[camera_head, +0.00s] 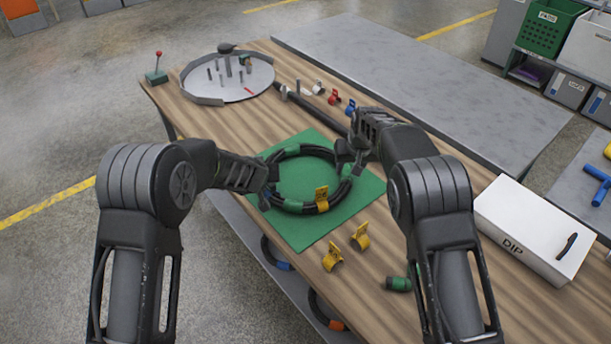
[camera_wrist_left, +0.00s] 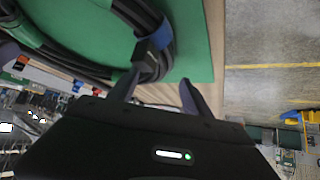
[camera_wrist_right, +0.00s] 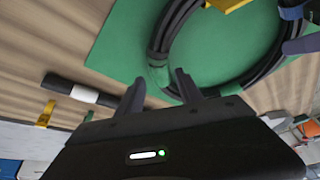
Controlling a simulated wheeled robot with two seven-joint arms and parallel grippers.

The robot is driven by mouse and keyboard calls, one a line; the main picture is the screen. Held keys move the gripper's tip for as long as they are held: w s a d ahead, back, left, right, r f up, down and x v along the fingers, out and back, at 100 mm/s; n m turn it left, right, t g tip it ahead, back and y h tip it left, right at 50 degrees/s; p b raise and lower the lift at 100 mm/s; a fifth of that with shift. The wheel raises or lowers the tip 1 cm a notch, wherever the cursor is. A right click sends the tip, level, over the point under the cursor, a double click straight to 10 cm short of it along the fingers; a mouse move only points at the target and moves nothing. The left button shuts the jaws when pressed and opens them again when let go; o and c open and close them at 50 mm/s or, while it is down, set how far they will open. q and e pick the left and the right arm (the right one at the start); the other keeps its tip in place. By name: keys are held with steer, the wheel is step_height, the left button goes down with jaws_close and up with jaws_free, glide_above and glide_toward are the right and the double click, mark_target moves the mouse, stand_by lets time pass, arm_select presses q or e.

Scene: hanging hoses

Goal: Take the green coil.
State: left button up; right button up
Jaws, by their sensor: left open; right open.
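A black hose coil (camera_head: 300,207) with green bands lies on the green mat (camera_head: 305,235) on the wooden table. A yellow clip (camera_head: 321,198) sits on its near side. My left gripper (camera_head: 268,188) is open at the coil's left side. In the left wrist view the coil (camera_wrist_left: 105,70) passes close to the left gripper's fingers (camera_wrist_left: 160,92), near a blue band. My right gripper (camera_head: 347,160) is open at the coil's right side. In the right wrist view a green band on the coil (camera_wrist_right: 158,75) shows just beyond the right gripper's fingers (camera_wrist_right: 160,90). I cannot tell whether either gripper touches the coil.
Two yellow clips (camera_head: 345,250) and a green-banded cylinder (camera_head: 398,284) lie in front of the mat. A white DIP box (camera_head: 533,230) stands at the right. A round grey tray (camera_head: 240,85) with pegs is behind. Hoses with blue (camera_head: 283,266) and orange (camera_head: 336,325) bands show below the table edge.

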mark_target(347, 173)
arm_select(q)
steer(key=x, duration=0.5)
steer(key=shift+w+f, duration=0.1)
steer(key=shift+w, duration=0.05)
arm_select(e)
steer(key=x, duration=0.5)
steer(key=shift+f, duration=0.15)
arm_select(q)
steer(key=shift+c, duration=0.4)
arm_select(e)
steer(key=shift+c, duration=0.2)
arm_select(q)
steer(key=c, duration=0.9)
arm_select(e)
jaws_close()
arm_select(q)
jaws_close()
arm_select(e)
steer(key=shift+w, duration=0.1)
